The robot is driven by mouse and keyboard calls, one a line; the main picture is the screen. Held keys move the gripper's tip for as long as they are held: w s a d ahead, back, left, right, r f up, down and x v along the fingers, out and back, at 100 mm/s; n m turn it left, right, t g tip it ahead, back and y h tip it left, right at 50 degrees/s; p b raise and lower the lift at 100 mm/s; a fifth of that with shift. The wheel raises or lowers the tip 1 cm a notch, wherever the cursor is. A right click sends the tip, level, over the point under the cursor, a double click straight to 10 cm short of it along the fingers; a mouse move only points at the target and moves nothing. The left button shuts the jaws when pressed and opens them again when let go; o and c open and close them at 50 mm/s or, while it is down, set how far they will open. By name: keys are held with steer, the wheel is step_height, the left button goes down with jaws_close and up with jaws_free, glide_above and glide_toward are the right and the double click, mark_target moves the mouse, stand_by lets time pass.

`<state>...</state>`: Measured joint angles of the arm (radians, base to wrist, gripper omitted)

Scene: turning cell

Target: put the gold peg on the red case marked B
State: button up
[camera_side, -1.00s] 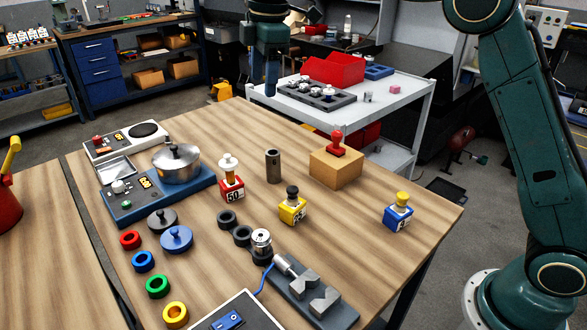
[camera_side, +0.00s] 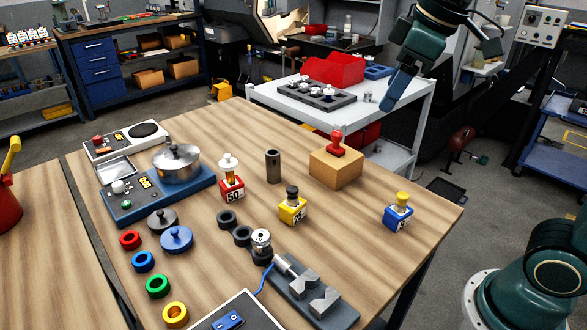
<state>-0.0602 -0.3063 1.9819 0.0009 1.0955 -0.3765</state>
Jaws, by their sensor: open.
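A red case (camera_side: 232,194) stands on the wooden table left of centre. Its label looks like "50"; I cannot make out a B. A peg (camera_side: 230,172) with a white top and a gold-orange lower part stands upright on it. A blue case (camera_side: 398,223) at the right has a small pale gold peg (camera_side: 402,208) with a yellow top. A yellow case (camera_side: 293,214) between them has a dark-topped peg (camera_side: 292,193). Which peg is the gold one is unclear. My gripper (camera_side: 388,103) is open and empty, high at upper right; its fingers overlap in this view.
A tan block (camera_side: 336,167) with a red stamp and a dark cylinder (camera_side: 273,165) stand mid-table. A silver pot (camera_side: 177,163) is at left. Coloured rings and a V-block fixture (camera_side: 311,288) are in front. A white cart (camera_side: 352,120) stands behind.

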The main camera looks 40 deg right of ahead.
steer(key=s+d+f+m+t, duration=0.1)
steer(key=s+f+m, duration=0.4)
steer(key=s+f, duration=0.3)
steer(key=s, duration=0.4)
steer(key=shift+s+d+f, duration=0.2)
steer(key=shift+d, duration=0.2)
stand_by(0.6)
